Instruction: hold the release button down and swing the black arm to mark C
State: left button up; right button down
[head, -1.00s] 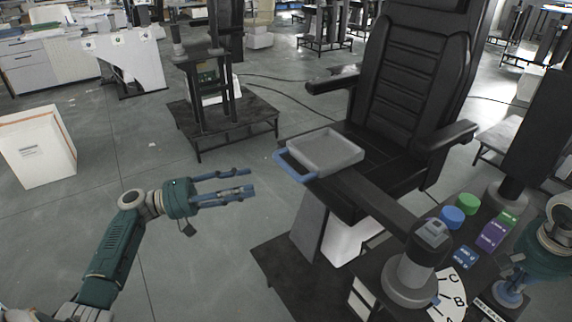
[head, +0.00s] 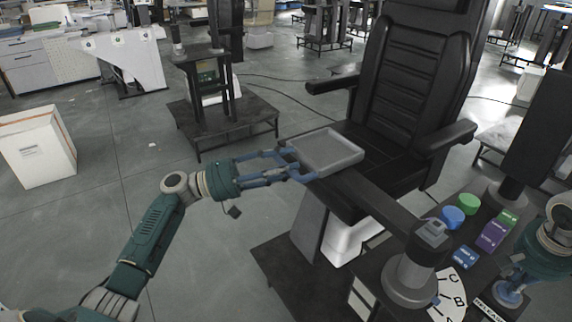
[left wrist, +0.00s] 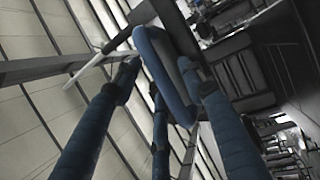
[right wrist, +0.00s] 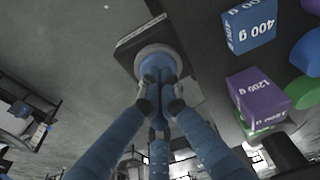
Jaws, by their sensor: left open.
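The black arm (head: 378,200) runs from a grey pivot column (head: 408,281) to a grey tray (head: 330,152) with a blue handle (head: 301,172). The handle also shows in the left wrist view (left wrist: 164,75). My left gripper (head: 287,165) is open, its fingers around the handle; firm contact cannot be told. The white dial (head: 455,290) beside the column carries C, B and a partly cut-off A; C is farthest back. My right gripper (right wrist: 160,85) has its fingers together, tips down on the round release button (right wrist: 158,52). The tips hide much of the button.
A black chair (head: 415,85) stands behind the tray, its armrest (head: 445,138) close to the black arm. Weight blocks, blue (head: 464,257) and purple (head: 492,236), and round blue (head: 452,216) and green (head: 467,203) pieces sit near the dial.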

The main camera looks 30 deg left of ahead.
pick_arm(q)
grip_shut()
jog(key=shift+f, duration=0.1)
jog(key=s+d+n+t+y, duration=0.3)
jog(key=s+n+t+y, duration=0.4)
jog(key=s, duration=1.5)
jog(key=shift+s+y, duration=0.25)
jog(key=shift+y, duration=1.65)
jog(key=shift+n, duration=0.3)
